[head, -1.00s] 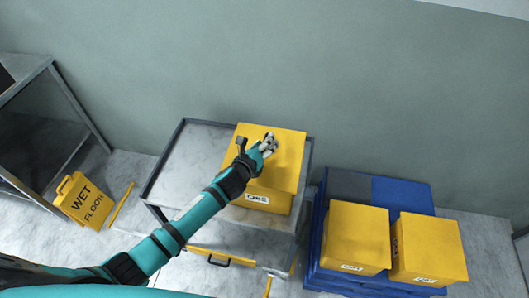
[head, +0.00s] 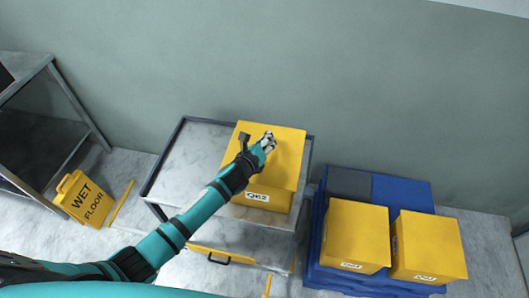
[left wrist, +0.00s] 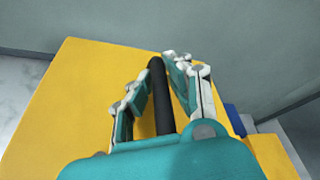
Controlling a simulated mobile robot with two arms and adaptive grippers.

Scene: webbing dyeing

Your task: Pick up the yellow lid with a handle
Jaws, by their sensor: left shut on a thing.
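The yellow lid (head: 288,145) lies on a yellow box (head: 258,197) on the metal cart. It also fills much of the left wrist view (left wrist: 75,105). Its black bar handle (left wrist: 158,95) stands between my left gripper's fingers in the wrist view. My left gripper (head: 267,142) is over the lid's middle and is shut on the handle; in the wrist view the fingers (left wrist: 160,75) flank the bar on both sides. The lid looks seated on the box, but a small gap cannot be ruled out. My right gripper is not in view.
The grey cart top (head: 190,160) has free room left of the box. Two yellow boxes (head: 355,237) stand on a blue pallet (head: 405,190) at the right. A yellow wet-floor sign (head: 85,200) and a metal shelf (head: 75,100) are at the left. A wall is behind.

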